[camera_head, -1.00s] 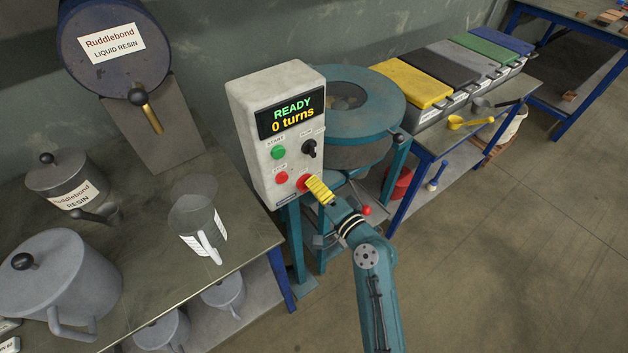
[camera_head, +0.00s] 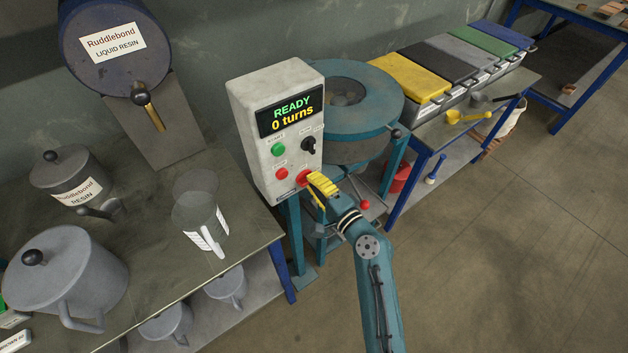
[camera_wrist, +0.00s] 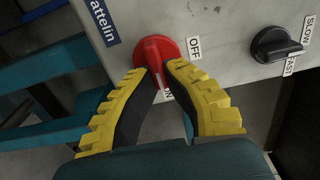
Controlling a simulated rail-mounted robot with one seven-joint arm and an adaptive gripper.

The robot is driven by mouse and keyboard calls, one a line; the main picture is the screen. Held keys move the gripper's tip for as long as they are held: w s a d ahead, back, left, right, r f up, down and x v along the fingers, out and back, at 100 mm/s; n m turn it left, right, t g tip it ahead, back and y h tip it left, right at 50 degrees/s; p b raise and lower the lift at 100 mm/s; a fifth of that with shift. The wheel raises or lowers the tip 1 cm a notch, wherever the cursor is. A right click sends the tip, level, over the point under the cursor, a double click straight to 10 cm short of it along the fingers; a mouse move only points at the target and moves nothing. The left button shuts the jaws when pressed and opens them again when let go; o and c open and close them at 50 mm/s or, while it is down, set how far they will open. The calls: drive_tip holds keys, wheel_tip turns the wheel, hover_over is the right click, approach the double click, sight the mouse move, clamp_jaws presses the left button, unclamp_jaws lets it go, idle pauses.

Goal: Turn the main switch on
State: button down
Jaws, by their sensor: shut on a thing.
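The red main switch (camera_head: 304,178) is a rotary knob at the lower right of the white control box (camera_head: 262,165). In the wrist view the red knob (camera_wrist: 158,50) has a raised handle, with an OFF label (camera_wrist: 194,47) to its right and a partly hidden ON label (camera_wrist: 168,93) below it. The handle points down, toward the ON label. My gripper (camera_head: 312,180) is at the switch; in the wrist view its yellow ribbed fingers (camera_wrist: 160,70) are on either side of the handle, shut on it. The box's display (camera_head: 291,111) reads "READY 0 turns".
A black SLOW/FAST knob (camera_wrist: 276,44) is right of the switch. Green (camera_head: 278,149) and red (camera_head: 281,174) buttons are on the box. A teal round machine (camera_head: 350,100) stands behind it. A bench with a clear jug (camera_head: 200,215) is at the left.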

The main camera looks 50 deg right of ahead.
drive_tip(key=shift+f, duration=0.15)
drive_tip(key=c, duration=1.1)
unclamp_jaws()
drive_tip(key=s, duration=0.4)
drive_tip(key=s+a, duration=0.1)
drive_tip(key=s, duration=0.3)
drive_tip(key=s+a, duration=0.1)
drive_tip(key=s, duration=0.2)
drive_tip(key=shift+s+a, duration=0.1)
drive_tip(key=shift+s, duration=0.3)
